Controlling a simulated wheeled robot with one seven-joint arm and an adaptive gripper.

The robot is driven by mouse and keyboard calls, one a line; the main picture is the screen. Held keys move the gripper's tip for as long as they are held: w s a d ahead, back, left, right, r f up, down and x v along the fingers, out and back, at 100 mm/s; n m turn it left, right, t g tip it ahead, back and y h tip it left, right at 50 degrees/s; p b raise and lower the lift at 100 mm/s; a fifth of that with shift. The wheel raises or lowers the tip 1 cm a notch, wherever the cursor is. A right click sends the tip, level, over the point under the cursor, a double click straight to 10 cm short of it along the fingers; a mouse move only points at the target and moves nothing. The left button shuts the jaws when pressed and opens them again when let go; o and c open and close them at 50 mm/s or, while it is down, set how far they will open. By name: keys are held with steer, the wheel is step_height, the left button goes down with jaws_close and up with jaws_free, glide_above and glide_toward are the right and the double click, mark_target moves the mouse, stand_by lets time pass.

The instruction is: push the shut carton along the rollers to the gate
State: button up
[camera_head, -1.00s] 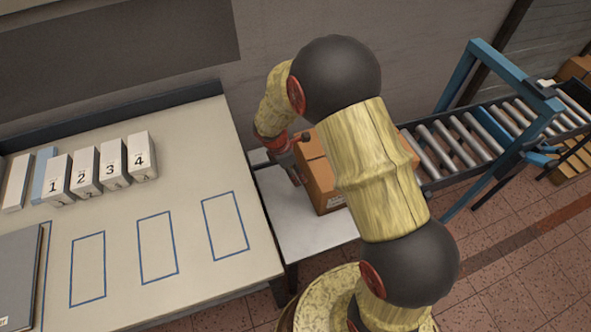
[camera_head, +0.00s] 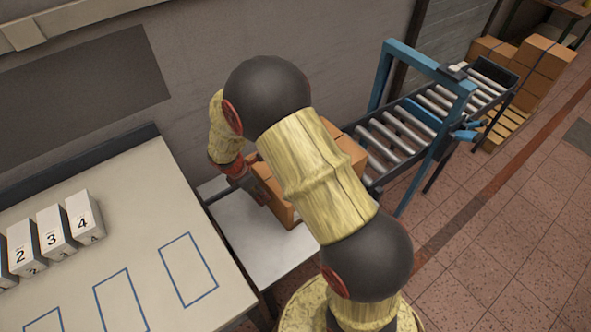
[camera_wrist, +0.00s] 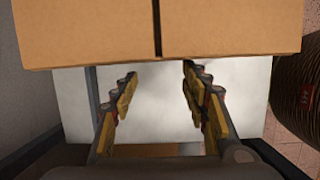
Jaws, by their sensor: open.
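The brown carton (camera_head: 283,209) sits where the white table meets the rollers (camera_head: 398,132), partly hidden behind my arm. In the wrist view the carton (camera_wrist: 230,25) fills the top, its flaps shut with a dark seam down the middle. My gripper (camera_wrist: 160,74) is open and empty, its two fingers apart and pointing at the carton's near side. Whether the tips touch it I cannot tell. In the head view my gripper (camera_head: 250,183) is at the carton's left side. The blue gate (camera_head: 432,66) frames the roller line farther right.
The white table (camera_head: 240,235) has bare room left of the carton. A bench (camera_head: 140,235) with numbered white boxes (camera_head: 84,215) and blue outlines stands at left. Stacked cartons (camera_head: 545,62) are beyond the gate at far right. A grey wall runs behind.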

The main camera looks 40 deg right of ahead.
steer(key=d+p, duration=0.4)
steer(key=d, duration=1.2)
steer(key=shift+d, duration=0.15)
stand_by(1.4)
